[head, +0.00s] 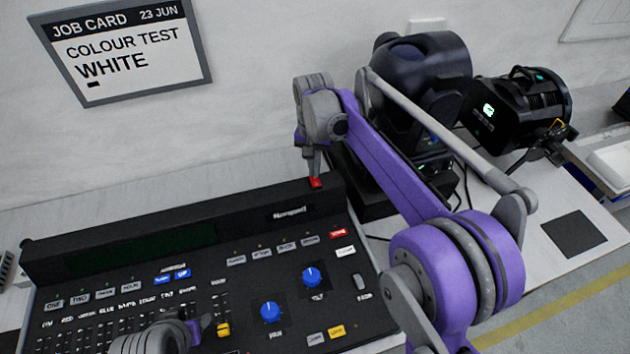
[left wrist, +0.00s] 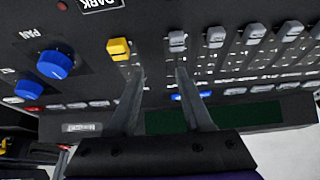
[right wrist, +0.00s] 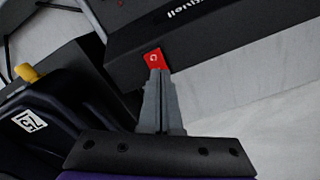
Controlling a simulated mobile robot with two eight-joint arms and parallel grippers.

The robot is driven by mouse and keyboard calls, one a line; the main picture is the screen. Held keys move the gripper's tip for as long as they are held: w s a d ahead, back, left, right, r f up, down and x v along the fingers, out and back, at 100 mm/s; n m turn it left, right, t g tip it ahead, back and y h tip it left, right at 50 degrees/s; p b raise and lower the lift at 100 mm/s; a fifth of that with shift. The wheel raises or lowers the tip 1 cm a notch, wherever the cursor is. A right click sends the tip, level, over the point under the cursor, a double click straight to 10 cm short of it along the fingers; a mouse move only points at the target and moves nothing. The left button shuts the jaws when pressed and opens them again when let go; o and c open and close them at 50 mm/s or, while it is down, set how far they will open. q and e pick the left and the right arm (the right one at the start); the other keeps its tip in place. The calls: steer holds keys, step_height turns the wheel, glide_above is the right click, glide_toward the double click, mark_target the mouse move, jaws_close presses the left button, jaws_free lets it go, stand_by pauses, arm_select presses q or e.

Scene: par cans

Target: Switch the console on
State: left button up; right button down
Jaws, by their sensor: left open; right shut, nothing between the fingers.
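The black console (head: 205,250) lies on the bench with its display (head: 140,248) dark. A small red switch (head: 316,183) sits at its back edge, near the right corner. My right gripper (head: 314,170) is shut and empty, its tips pointing down at the switch. In the right wrist view the red switch (right wrist: 154,58) shows just beyond the shut tips (right wrist: 158,72); whether they touch it I cannot tell. My left gripper (head: 205,322) is low over the console's front. In the left wrist view its fingers (left wrist: 158,75) are open and empty, near a yellow fader cap (left wrist: 118,48).
A moving-head lamp (head: 425,75) stands right behind the console, with a black lamp (head: 520,105) farther right. A job card (head: 125,50) on the wall reads colour test, white. Blue knobs (head: 271,311) and faders stand up from the console.

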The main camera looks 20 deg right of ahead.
arm_select(q)
steer(key=shift+f, duration=0.25)
arm_select(e)
steer(key=shift+f, duration=0.4)
arm_select(q)
steer(key=shift+r, duration=0.1)
arm_select(e)
steer(key=shift+r, duration=0.1)
steer(key=shift+r+p, duration=1.9)
steer(key=shift+r, duration=1.6)
arm_select(q)
steer(key=r, duration=0.1)
steer(key=w+r, duration=0.1)
steer(key=r, duration=0.3)
steer(key=shift+w, duration=0.25)
arm_select(e)
steer(key=shift+f, duration=0.1)
steer(key=s+d+f+n+t, duration=0.1)
steer(key=s+f+n+t, duration=0.1)
steer(key=s, duration=0.6)
steer(key=s+d+f+n+t, duration=0.1)
steer(key=s+f, duration=0.2)
steer(key=s, duration=0.6)
steer(key=s+d+f+n+t, duration=0.1)
steer(key=s+f+n+t, duration=0.1)
steer(key=s, duration=0.7)
steer(key=shift+s+f+n+t, duration=0.25)
steer(key=shift+f+n+t, duration=0.05)
steer(key=shift+f, duration=0.2)
